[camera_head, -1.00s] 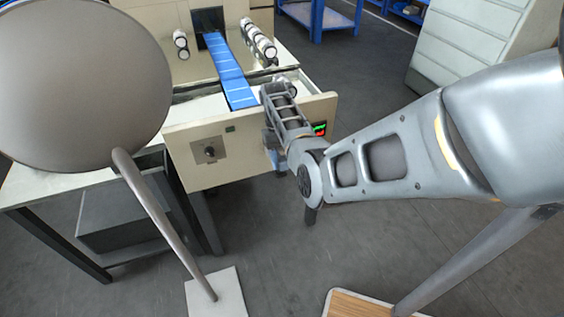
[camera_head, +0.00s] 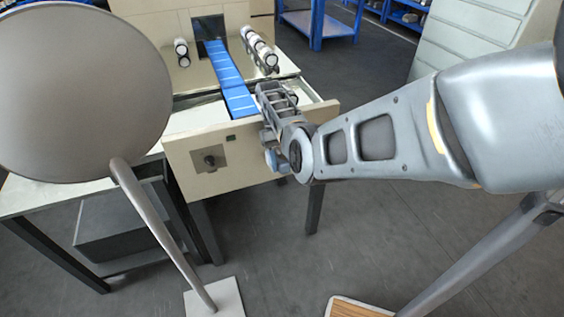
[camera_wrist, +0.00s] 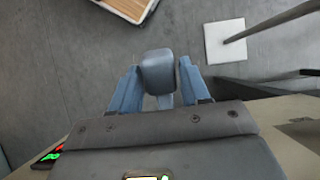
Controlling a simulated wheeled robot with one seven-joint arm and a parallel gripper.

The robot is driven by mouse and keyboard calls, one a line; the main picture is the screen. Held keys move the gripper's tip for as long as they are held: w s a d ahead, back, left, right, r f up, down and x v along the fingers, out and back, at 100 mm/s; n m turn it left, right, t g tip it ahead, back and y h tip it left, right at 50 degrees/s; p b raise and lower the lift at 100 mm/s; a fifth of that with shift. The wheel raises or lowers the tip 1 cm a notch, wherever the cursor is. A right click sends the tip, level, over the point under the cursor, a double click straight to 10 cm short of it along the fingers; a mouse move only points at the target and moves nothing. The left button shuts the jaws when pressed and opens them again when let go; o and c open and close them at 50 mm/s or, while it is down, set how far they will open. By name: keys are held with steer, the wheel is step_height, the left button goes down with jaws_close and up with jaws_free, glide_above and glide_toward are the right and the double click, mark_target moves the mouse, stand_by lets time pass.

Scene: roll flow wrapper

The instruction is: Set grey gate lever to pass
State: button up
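The grey gate lever (camera_wrist: 158,72) shows in the wrist view as a blocky grey knob on a narrower stem. My gripper (camera_wrist: 158,80) has its two blue fingers apart, one on each side of the lever. The gap beside the knob is very small, and I cannot tell whether a finger touches it. Open space shows beside the stem. In the head view, my gripper (camera_head: 272,159) is at the right part of the machine's beige front panel (camera_head: 235,172). My arm hides the lever there.
A rotary knob (camera_head: 210,159) and a small green indicator (camera_head: 230,138) are on the panel. A blue belt (camera_head: 232,85) runs behind it, with white rolls (camera_head: 262,48) alongside. In the wrist view, a red and green display (camera_wrist: 48,156) is at the lower left. A large grey disc (camera_head: 85,95) stands left.

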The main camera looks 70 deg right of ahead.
steer(key=shift+o, duration=1.3)
steer(key=shift+r+p, duration=0.3)
steer(key=shift+r, duration=0.1)
step_height(320, 180, up, 4)
steer(key=p, duration=0.3)
steer(key=shift+f, duration=0.1)
steer(key=s+d+r+p, duration=0.2)
steer(key=s+d+r, duration=0.3)
steer(key=s, duration=0.5)
steer(key=shift+s+d+r, duration=0.15)
steer(key=shift+s+r, duration=0.05)
steer(key=shift+r, duration=0.45)
